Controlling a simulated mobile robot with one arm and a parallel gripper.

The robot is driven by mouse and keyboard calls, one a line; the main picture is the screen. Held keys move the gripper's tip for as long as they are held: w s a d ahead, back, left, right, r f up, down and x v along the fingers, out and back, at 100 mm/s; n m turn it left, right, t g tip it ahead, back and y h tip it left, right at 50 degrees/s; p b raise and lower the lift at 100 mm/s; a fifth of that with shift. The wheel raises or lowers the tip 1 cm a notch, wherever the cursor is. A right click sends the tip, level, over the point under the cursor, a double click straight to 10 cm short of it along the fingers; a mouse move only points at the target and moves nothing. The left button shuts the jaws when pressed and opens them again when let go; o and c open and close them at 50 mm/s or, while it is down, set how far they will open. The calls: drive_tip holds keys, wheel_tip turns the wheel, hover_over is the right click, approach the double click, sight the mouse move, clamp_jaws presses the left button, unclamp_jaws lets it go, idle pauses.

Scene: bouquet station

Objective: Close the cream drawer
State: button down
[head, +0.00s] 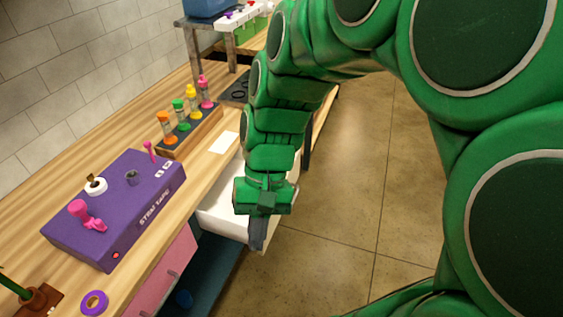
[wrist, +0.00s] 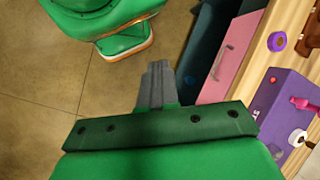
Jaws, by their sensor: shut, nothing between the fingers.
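The cream drawer (head: 222,215) stands pulled out from under the wooden counter in the head view, behind my gripper. My arm hides part of it. My gripper (head: 257,236) points down at the drawer's front end, with its grey fingers together and empty. I cannot tell whether the fingers touch the drawer front. In the wrist view my gripper (wrist: 158,75) also shows with its fingers together over the floor, and the cream drawer does not show there.
A pink drawer front (head: 160,275) is left of the cream drawer; it also shows in the wrist view (wrist: 235,50). A purple box (head: 120,205), a purple ring (head: 94,302) and a rack of coloured bottles (head: 190,133) stand on the counter. Tiled floor (head: 345,215) is clear at right.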

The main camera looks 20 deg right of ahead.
drive_tip(key=w+d+f+m+y, duration=0.1)
drive_tip(key=w+f+m+y, duration=0.15)
drive_tip(key=w, duration=0.35)
drive_tip(key=w+d+f+m+t+y, duration=0.1)
drive_tip(key=w+d+m+y, duration=0.15)
drive_tip(key=w, duration=0.25)
drive_tip(key=w+d+f+m+y, duration=0.1)
drive_tip(key=w+m+y, duration=0.1)
drive_tip(key=w+y, duration=0.3)
drive_tip(key=w+d+f+m+t+y, duration=0.2)
drive_tip(key=w+d+f+m+t, duration=0.5)
drive_tip(key=d, duration=0.5)
drive_tip(key=s+d+f+m+t+h, duration=0.25)
drive_tip(key=d+f+m+t, duration=0.7)
drive_tip(key=d+f, duration=0.95)
drive_tip(key=w+a+r+m+g, duration=0.1)
drive_tip(key=w+a, duration=0.8)
drive_tip(key=w, duration=0.1)
drive_tip(key=shift+w, duration=0.15)
drive_tip(key=shift+w+a+r, duration=0.1)
drive_tip(key=shift+a, duration=0.05)
drive_tip(key=x, duration=1.9)
drive_tip(key=shift+w+a+f, duration=0.25)
drive_tip(key=shift+w+f, duration=0.05)
drive_tip(key=shift+w, duration=0.05)
drive_tip(key=shift+w+a+r, duration=0.1)
drive_tip(key=shift+w+a, duration=0.4)
